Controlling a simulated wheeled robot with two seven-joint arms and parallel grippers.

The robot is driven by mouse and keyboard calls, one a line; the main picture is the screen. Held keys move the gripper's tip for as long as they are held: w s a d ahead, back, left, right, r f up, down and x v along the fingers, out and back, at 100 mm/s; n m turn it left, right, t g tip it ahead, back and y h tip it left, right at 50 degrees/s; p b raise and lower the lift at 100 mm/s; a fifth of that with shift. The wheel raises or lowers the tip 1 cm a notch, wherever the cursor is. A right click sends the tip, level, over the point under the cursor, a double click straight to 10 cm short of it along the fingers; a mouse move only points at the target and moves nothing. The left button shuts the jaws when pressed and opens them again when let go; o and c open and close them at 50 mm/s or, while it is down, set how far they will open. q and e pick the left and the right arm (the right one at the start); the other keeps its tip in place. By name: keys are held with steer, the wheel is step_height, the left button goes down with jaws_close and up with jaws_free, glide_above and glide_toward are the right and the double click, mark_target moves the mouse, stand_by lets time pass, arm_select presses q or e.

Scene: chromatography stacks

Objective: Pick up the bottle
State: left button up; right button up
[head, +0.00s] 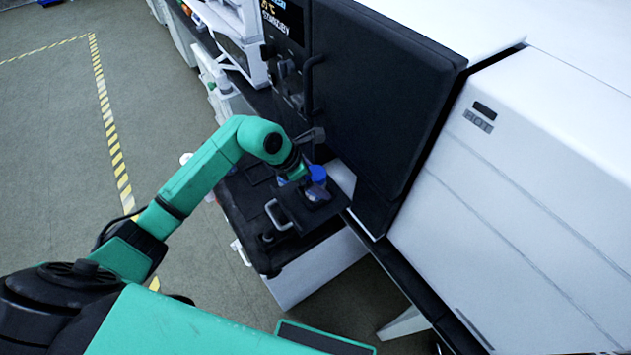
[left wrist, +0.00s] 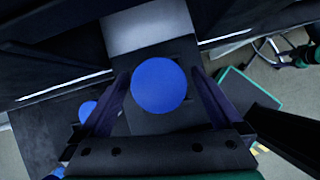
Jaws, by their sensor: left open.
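The bottle has a round blue cap (left wrist: 159,85) that shows large in the left wrist view, between the two fingers of my left gripper (left wrist: 160,100). The fingers are open, one on each side of the cap, and I cannot tell whether either touches it. In the head view the blue cap (head: 318,173) sits at the end of my left arm, above a small dark holder (head: 300,208). The bottle body is mostly hidden under the cap and behind the gripper. My left gripper (head: 304,176) is small and partly hidden in the head view. My right gripper is not seen.
A second blue cap (left wrist: 87,111) shows at the left in the left wrist view. A large black door (head: 375,95) with a handle stands close behind the gripper. A white cabinet (head: 530,190) fills the right. Open floor (head: 60,140) with striped tape lies left.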

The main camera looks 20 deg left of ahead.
arm_select(q)
steer(key=shift+r, duration=0.1)
steer(key=c, duration=1.5)
